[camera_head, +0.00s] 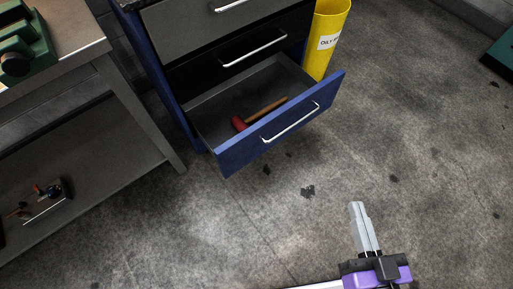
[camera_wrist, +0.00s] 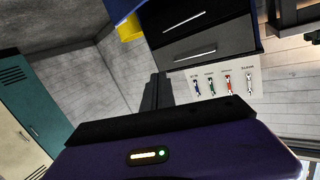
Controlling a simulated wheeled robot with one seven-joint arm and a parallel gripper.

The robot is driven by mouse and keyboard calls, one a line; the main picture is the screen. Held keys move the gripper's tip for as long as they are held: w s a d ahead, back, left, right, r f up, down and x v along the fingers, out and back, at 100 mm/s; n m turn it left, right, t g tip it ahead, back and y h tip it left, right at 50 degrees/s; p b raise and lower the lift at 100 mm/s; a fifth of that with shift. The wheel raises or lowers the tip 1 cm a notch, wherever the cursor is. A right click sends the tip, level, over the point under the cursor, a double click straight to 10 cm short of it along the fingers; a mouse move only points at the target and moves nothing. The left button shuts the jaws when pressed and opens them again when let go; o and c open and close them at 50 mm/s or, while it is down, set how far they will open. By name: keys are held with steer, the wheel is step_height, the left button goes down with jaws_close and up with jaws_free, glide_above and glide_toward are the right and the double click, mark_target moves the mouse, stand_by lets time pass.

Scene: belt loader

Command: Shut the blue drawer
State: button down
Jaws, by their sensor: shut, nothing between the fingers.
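The blue drawer (camera_head: 236,152) is the bottom drawer of a cabinet and stands pulled out in the head view. It has a silver bar handle (camera_head: 290,123) on its blue front. A tool with a wooden handle (camera_head: 266,109) and a red end lies inside it. My gripper (camera_head: 357,205) is shut and empty, in front of the drawer and to the lower right, apart from it. In the wrist view my gripper (camera_wrist: 157,76) points toward the cabinet, whose dark drawer fronts (camera_wrist: 185,20) show tilted. A blue edge at the top of that view is too cropped to identify surely.
A yellow bin (camera_head: 325,40) stands close to the cabinet's right side. A workbench (camera_head: 90,40) with a lower shelf stands at the left. The concrete floor between my gripper and the drawer is clear apart from dark stains. Teal lockers (camera_wrist: 28,95) show in the wrist view.

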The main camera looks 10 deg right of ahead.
steer(key=w+f+m+b, duration=0.2)
steer(key=w+f+b, duration=0.15)
steer(key=f, duration=0.45)
steer(key=w+f+m+b, duration=0.2)
steer(key=w+f+b, duration=0.1)
steer(key=w+f, duration=0.3)
steer(key=m+y+b, duration=0.6)
steer(key=y+b, duration=0.3)
steer(key=y, duration=0.1)
glide_toward(249, 136)
steer(key=shift+g, duration=0.4)
steer(key=x, duration=0.2)
steer(key=b+x, duration=0.1)
steer(key=x, duration=0.1)
steer(key=r+x, duration=0.1)
steer(key=x, duration=0.2)
steer(key=shift+b, duration=0.3)
